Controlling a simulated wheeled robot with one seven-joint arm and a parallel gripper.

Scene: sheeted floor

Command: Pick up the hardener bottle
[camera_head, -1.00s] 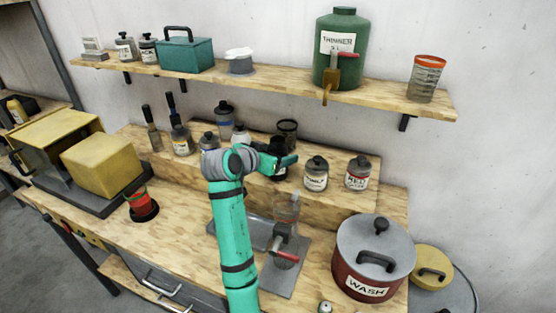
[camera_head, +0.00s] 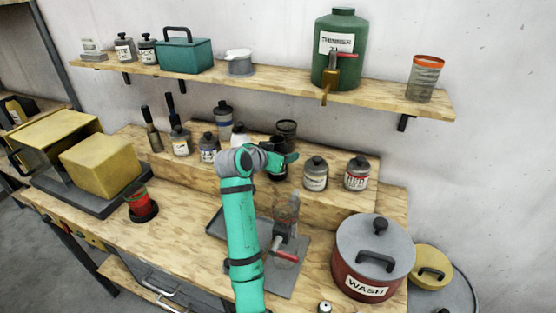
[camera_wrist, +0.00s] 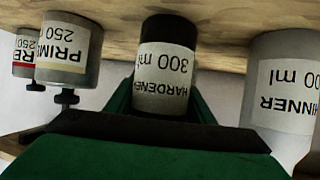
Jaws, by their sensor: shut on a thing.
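The hardener bottle (camera_wrist: 165,70) is a dark bottle with a white label reading "HARDENER 300 ml", upside down in the wrist view. My gripper (camera_wrist: 165,105) has its green fingers on both sides of the bottle and is shut on it. In the head view my gripper (camera_head: 281,161) is at the raised wooden step, and the dark hardener bottle (camera_head: 278,175) shows partly below it. The bottle's cap end is hidden by my gripper in the wrist view. I cannot tell whether its base touches the step.
A primer bottle (camera_wrist: 68,50) and a thinner bottle (camera_wrist: 283,85) flank the hardener. In the head view, a grey bottle (camera_head: 315,175) stands close on the right and a dark cup (camera_head: 287,131) behind. A shelf (camera_head: 385,103) overhangs the back. The red wash pot (camera_head: 350,255) stands front right.

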